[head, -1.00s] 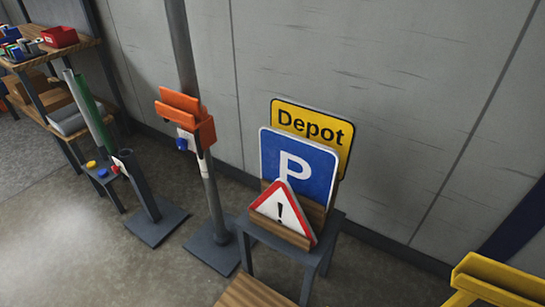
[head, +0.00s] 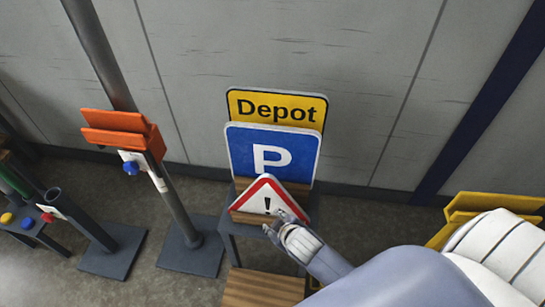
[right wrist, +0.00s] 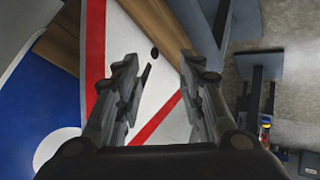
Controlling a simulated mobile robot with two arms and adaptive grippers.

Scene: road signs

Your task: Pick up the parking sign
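The blue parking sign (head: 240,150), with a white P, stands upright in a wooden rack on a small grey stand. The red-bordered triangular warning sign (head: 250,203) is in front of it and covers its lower middle. The yellow Depot sign (head: 318,110) is behind it. My right gripper (head: 279,221) is at the lower right of the warning sign. In the right wrist view the fingers (right wrist: 163,75) are apart, with the warning sign (right wrist: 150,100) showing between them and the parking sign (right wrist: 35,105) at the left. Contact is unclear. My left gripper is out of view.
An orange holder (head: 125,135) on a grey post stands left of the rack, with a dark tube stand (head: 90,230) further left. A wooden surface (head: 260,290) is below the rack. Yellow parts (head: 490,203) are at the right. The wall is close behind.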

